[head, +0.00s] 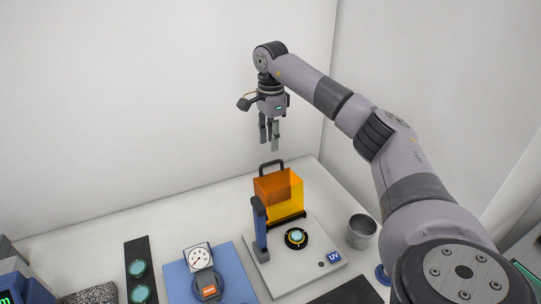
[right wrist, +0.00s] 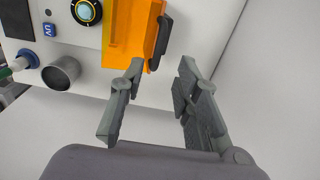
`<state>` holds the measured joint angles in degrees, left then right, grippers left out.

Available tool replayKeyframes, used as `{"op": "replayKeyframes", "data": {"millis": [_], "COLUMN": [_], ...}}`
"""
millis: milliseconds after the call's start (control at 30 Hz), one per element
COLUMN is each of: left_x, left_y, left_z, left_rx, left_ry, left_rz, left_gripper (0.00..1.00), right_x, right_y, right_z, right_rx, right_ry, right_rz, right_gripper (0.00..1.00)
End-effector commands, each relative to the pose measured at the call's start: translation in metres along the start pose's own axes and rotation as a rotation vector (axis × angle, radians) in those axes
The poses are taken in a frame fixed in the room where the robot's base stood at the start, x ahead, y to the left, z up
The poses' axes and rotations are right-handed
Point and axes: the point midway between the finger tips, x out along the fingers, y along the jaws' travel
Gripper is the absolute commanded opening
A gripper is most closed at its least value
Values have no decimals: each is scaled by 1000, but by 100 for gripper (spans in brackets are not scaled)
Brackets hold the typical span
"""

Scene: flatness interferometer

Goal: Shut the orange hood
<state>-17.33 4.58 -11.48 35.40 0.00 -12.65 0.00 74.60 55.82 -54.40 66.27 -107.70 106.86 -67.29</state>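The orange hood (head: 283,192) stands raised at the back of a pale instrument base (head: 285,277) marked UV. The stage with a teal disc (head: 296,237) in front of it is uncovered. A dark handle (head: 271,162) is on the hood's upper edge. My right gripper (head: 269,147) is above the handle, fingers pointing down, apart and empty. In the right wrist view, the open fingers (right wrist: 162,66) are close to the handle (right wrist: 161,43) of the hood (right wrist: 128,35), with no visible contact. My left gripper is not in view.
A blue post (head: 259,225) stands left of the hood. A metal cup (head: 361,232) is to its right. A dial gauge (head: 200,258) on a blue plate and a black strip with teal discs (head: 137,250) are at left.

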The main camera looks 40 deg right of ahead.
Motion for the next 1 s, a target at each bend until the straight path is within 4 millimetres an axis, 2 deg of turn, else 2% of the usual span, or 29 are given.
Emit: {"op": "replayKeyframes", "data": {"millis": [200,400,767,1000], "left_x": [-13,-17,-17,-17], "left_y": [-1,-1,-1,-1], "left_z": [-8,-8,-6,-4], "left_rx": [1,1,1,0], "left_ry": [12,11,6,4], "left_rz": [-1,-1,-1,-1], "left_gripper": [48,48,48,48], "right_x": [40,62,67,67], "right_y": [2,1,0,0], "right_z": [0,0,0,0], "right_rx": [0,0,0,0], "right_ry": [1,0,-1,-1], "right_rz": [4,2,0,0], "right_gripper": [30,30,30,14]}}
